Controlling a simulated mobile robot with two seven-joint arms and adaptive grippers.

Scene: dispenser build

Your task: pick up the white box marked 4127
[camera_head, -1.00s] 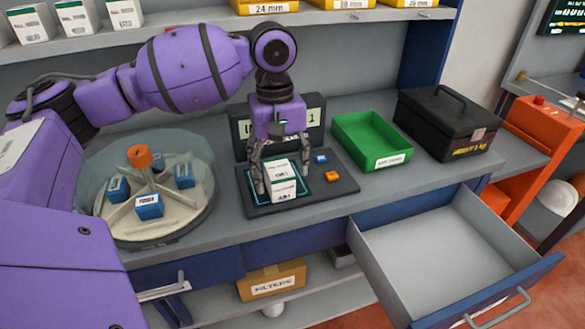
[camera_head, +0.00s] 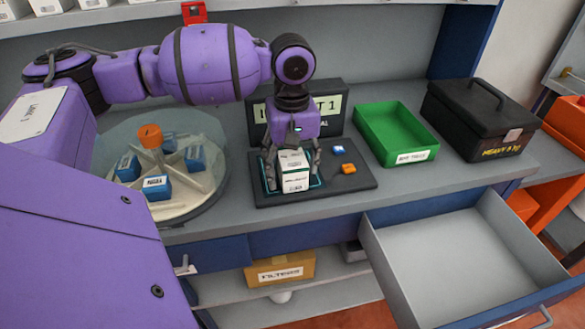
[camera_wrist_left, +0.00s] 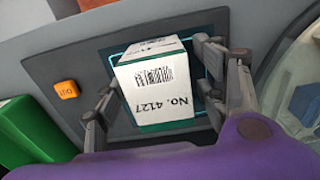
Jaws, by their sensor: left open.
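The white box marked 4127 (camera_wrist_left: 160,90) has green edges and a barcode. It stands on the dark scanner pad with a lit cyan outline, and it also shows in the head view (camera_head: 294,172). My left gripper (camera_head: 292,180) points down over the box. In the left wrist view the open fingers of the left gripper (camera_wrist_left: 158,105) are on either side of the box, with a gap visible at the left finger; whether the right-hand finger touches cannot be told. My right gripper is not in view.
A carousel (camera_head: 208,205) with blue boxes stands left of the pad (camera_head: 350,184). Blue and orange buttons are on the pad's right. A green tray (camera_head: 372,128) and black toolbox (camera_head: 450,125) stand further right. An open drawer (camera_head: 470,262) juts out in front.

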